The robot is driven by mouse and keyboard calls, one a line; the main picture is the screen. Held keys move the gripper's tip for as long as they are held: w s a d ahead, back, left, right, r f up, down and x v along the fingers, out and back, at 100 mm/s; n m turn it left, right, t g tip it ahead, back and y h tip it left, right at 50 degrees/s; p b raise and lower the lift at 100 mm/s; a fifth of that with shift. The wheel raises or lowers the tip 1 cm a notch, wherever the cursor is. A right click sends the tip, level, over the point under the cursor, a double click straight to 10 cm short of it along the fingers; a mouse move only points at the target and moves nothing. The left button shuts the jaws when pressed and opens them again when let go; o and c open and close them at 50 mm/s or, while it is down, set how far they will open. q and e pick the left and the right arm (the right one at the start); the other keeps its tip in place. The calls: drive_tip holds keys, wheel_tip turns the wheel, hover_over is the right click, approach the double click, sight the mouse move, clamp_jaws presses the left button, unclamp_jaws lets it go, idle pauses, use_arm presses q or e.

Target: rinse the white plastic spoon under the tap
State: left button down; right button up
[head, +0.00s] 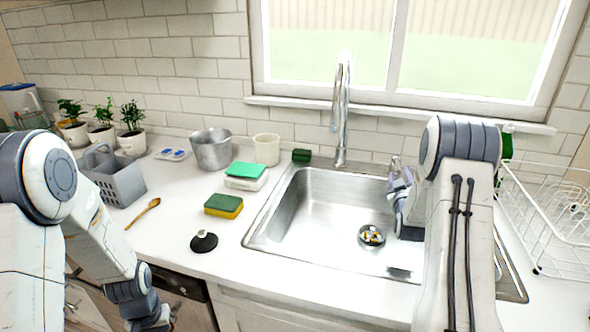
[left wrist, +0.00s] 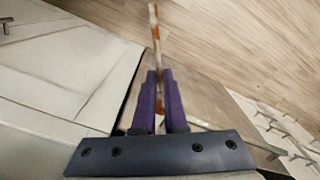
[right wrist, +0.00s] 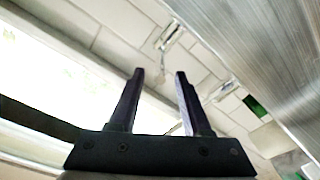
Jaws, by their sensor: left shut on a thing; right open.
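The tap (head: 342,105) stands behind the steel sink (head: 320,220), below the window. No water shows from it. My left gripper (left wrist: 160,78) is shut on a thin, pale, brown-streaked thing (left wrist: 154,30), seen nearly edge-on. I cannot tell if this is the white plastic spoon. In the head view the left arm hangs low in front of the counter, its hand at the bottom edge. My right gripper (right wrist: 158,75) is open, with nothing between its fingers. In the head view it is over the sink's back right, partly hidden by its own arm.
A wooden spoon (head: 144,213), a green-yellow sponge (head: 224,206) and a black stopper (head: 204,242) lie left of the sink. A grey basket (head: 120,184), metal pot (head: 212,150) and cup (head: 266,149) stand behind. A white dish rack (head: 550,225) is at right. The sink is mostly clear.

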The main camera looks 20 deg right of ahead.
sight(396, 161)
drive_tip(key=x, duration=0.7)
drive_tip(key=shift+p, duration=0.4)
drive_tip(key=shift+a, duration=0.1)
drive_tip(key=shift+c, duration=0.2)
clamp_jaws()
idle(0.7)
